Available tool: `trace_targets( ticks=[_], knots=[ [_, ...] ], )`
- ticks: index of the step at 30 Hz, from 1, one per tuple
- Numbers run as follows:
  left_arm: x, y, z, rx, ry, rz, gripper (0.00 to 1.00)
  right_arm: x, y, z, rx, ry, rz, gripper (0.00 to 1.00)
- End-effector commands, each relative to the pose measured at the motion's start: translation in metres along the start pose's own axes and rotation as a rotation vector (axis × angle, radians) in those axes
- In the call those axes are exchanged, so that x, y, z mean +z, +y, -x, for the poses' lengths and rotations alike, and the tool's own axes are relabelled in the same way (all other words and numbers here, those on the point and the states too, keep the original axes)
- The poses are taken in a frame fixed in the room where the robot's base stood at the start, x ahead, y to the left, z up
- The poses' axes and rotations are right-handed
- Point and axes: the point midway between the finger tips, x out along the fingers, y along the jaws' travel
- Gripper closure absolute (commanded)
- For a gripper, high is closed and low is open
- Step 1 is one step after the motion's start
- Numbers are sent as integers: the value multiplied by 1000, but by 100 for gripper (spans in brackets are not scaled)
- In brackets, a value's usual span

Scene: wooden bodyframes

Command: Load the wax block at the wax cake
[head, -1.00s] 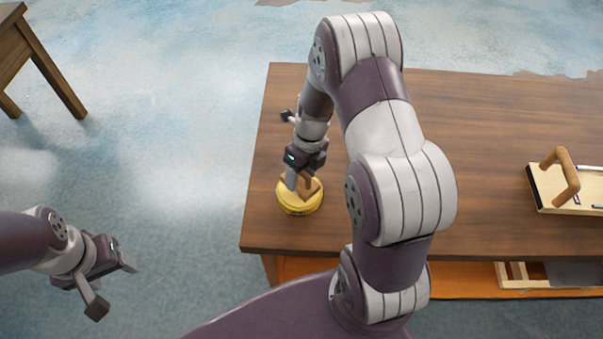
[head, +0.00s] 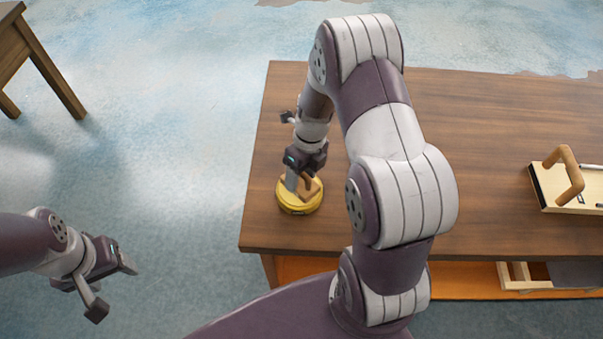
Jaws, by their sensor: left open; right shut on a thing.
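The wax cake (head: 299,206) is a round yellow disc on the wooden table, near its left front corner. My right gripper (head: 299,184) is right above the cake, pointing down, and is shut on a small brown piece, which looks like the wax block (head: 315,188). The block is at the cake's top; whether it touches the wax I cannot tell. The gripper's fingers hide part of the block and of the cake's far side. My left gripper (head: 113,287) is open and empty, off the table at lower left, over the floor.
The table (head: 480,150) is bare between my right arm and a pale board with a brown arched handle (head: 571,176) at the right edge. An orange lower shelf (head: 455,285) holds a pale wooden frame. Another wooden table (head: 30,55) stands at upper left.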

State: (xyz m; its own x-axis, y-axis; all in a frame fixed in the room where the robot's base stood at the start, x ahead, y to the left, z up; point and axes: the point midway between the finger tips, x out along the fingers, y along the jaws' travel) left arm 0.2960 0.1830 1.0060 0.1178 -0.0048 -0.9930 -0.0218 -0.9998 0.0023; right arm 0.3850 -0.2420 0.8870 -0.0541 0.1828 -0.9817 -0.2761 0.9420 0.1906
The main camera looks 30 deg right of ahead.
Motion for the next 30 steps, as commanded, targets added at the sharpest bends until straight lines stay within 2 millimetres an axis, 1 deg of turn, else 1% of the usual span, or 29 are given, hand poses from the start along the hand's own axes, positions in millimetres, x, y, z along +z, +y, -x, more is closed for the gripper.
trace_targets(
  ticks=[18,30],
  knots=[
    [0,0,-3,0,0,0,36,0,-2,-8,0,0,0,65],
    [0,0,-2,0,0,0,36,0,-2,-7,0,0,0,65]
  ],
)
